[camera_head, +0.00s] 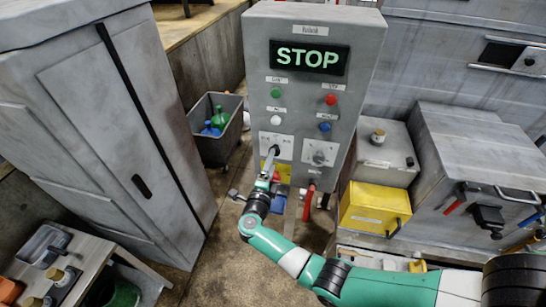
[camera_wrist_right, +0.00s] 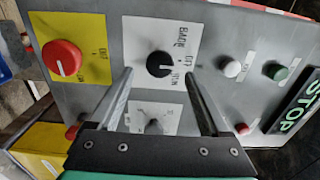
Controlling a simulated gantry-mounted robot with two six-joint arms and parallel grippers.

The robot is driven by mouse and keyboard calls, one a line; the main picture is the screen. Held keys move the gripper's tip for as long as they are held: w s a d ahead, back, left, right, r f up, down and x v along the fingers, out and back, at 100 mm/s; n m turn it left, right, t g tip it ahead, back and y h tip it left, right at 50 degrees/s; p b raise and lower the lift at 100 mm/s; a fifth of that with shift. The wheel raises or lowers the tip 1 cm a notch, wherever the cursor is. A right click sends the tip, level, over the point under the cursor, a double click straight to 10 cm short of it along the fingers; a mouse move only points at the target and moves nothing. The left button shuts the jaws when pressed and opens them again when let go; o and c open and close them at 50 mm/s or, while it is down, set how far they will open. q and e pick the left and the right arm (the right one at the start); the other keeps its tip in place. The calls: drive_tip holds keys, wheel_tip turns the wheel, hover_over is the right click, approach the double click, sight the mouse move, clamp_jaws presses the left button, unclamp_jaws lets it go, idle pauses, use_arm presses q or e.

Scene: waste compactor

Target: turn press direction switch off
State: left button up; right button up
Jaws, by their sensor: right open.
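A grey control panel (camera_head: 262,60) carries a lit STOP display (camera_head: 309,57). A black rotary knob (camera_wrist_right: 160,65) sits on a white plate at its lower left, with print that looks like BACK and OFF. Its exact setting is too small to tell. My right gripper (camera_head: 272,156) is open in front of this plate. In the right wrist view the black knob shows between the fingertips; contact cannot be told. In the head view the fingers largely cover the knob. My left gripper is not in view.
A red knob (camera_wrist_right: 62,60) on a yellow plate and a grey knob (camera_head: 319,157) are close by. Green (camera_head: 275,93), red (camera_head: 330,99), white (camera_head: 276,120) and blue (camera_head: 325,127) buttons sit above. A grey cabinet (camera_head: 110,130) stands left, a yellow box (camera_head: 372,208) right.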

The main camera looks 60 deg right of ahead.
drive_tip(key=v, duration=0.8)
drive_tip(key=shift+a, duration=0.1)
